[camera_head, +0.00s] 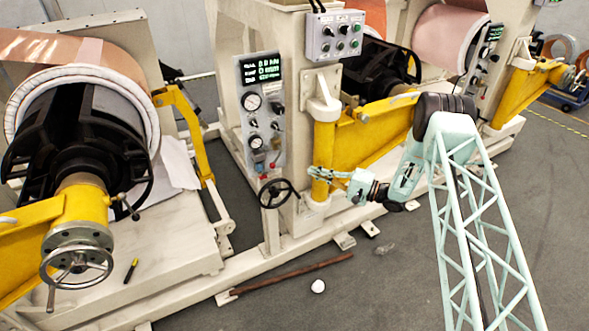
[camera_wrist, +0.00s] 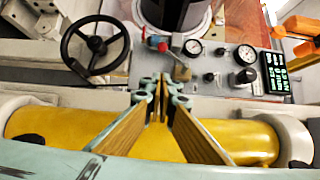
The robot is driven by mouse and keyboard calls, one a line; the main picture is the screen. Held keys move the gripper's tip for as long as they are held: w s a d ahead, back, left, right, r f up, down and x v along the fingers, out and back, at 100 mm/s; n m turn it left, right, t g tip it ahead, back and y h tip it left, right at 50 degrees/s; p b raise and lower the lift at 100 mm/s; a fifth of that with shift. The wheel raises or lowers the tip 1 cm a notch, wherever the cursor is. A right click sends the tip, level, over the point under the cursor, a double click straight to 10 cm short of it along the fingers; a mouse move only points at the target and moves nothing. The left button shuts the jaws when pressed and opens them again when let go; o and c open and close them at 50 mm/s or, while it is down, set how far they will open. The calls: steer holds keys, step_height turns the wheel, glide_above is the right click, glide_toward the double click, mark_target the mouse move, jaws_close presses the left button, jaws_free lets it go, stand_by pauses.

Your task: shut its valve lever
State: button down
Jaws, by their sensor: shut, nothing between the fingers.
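The valve panel (camera_head: 265,120) stands on the cream machine column, with a display and two round gauges. A small red lever end (camera_wrist: 153,40) shows at the panel's edge in the wrist view, beside a small blue part (camera_wrist: 163,47). In the head view a tiny red spot (camera_head: 263,165) sits low on the panel; its exact lever position is too small to tell. My gripper (camera_head: 316,175) is in front of the yellow post, right of the panel. In the wrist view my gripper (camera_wrist: 162,82) is shut and empty, its fingertips pointing toward the panel, apart from the lever.
A black handwheel (camera_head: 278,194) stands just below the panel; it also shows in the wrist view (camera_wrist: 95,45). The yellow arm post (camera_head: 323,150) is close beside my gripper. A brown bar (camera_head: 290,273) and a white ball (camera_head: 318,286) lie on the open grey floor.

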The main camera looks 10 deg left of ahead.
steer(key=s+a+x, duration=0.1)
steer(key=s+x, duration=0.1)
steer(key=x, duration=1)
steer(key=shift+s+a, duration=0.25)
steer(key=shift+a, duration=0.05)
steer(key=shift+d+b, duration=0.1)
steer(key=shift+b, duration=0.3)
stand_by(0.3)
steer(key=shift+s+r+m, duration=0.1)
steer(key=shift+m, duration=0.2)
